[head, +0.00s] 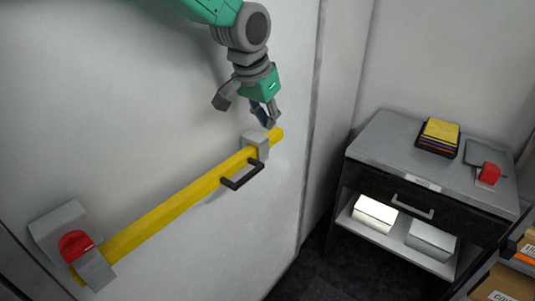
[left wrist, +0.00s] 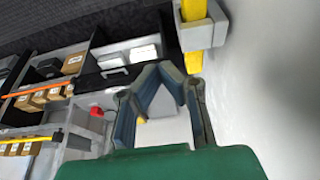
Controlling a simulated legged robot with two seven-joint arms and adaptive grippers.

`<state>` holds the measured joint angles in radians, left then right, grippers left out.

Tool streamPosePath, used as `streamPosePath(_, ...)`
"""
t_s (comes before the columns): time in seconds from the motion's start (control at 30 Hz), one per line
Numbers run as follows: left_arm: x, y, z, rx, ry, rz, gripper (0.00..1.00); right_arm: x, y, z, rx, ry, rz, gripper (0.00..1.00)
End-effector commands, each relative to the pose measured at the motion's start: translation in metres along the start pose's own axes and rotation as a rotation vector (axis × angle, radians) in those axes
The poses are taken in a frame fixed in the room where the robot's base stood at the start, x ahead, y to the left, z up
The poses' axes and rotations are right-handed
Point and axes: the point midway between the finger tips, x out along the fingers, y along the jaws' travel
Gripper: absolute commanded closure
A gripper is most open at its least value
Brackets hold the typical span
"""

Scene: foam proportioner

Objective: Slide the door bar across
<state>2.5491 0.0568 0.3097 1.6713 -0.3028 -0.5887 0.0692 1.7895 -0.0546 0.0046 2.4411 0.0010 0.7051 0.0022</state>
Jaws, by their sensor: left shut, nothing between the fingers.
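The yellow door bar (head: 170,206) lies across the pale door, rising from lower left to upper right. Its black handle (head: 242,175) sits near the right end. The bar passes through a grey right bracket (head: 256,144) and its end sticks out past it. A grey left bracket (head: 60,225) with a red piece (head: 76,244) is at the bar's left end. My left gripper (head: 268,121) is shut and empty, just above the bar's right end. In the left wrist view its fingertips (left wrist: 159,72) meet, beside the bar (left wrist: 193,10) and right bracket (left wrist: 206,34). My right gripper is out of view.
A grey cabinet (head: 385,146) stands to the right, bearing yellow-topped items (head: 440,135) and a red object (head: 489,173). Boxes (head: 505,284) are at the lower right. Dark floor (head: 335,262) lies between the door and cabinet.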

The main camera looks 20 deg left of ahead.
Motion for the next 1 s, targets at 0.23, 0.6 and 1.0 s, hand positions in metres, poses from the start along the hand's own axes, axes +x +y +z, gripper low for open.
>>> streamPosePath(0.23,0.017,-0.001,-0.001,0.0,-0.006,0.001,1.0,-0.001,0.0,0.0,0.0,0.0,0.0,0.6)
streamPosePath(0.6,0.092,0.0,0.0,-0.001,-0.007,0.001,1.0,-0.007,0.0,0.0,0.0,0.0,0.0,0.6)
streamPosePath(1.0,0.088,-0.001,0.035,0.001,-0.002,-0.001,1.0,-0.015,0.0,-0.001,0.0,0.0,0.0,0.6)
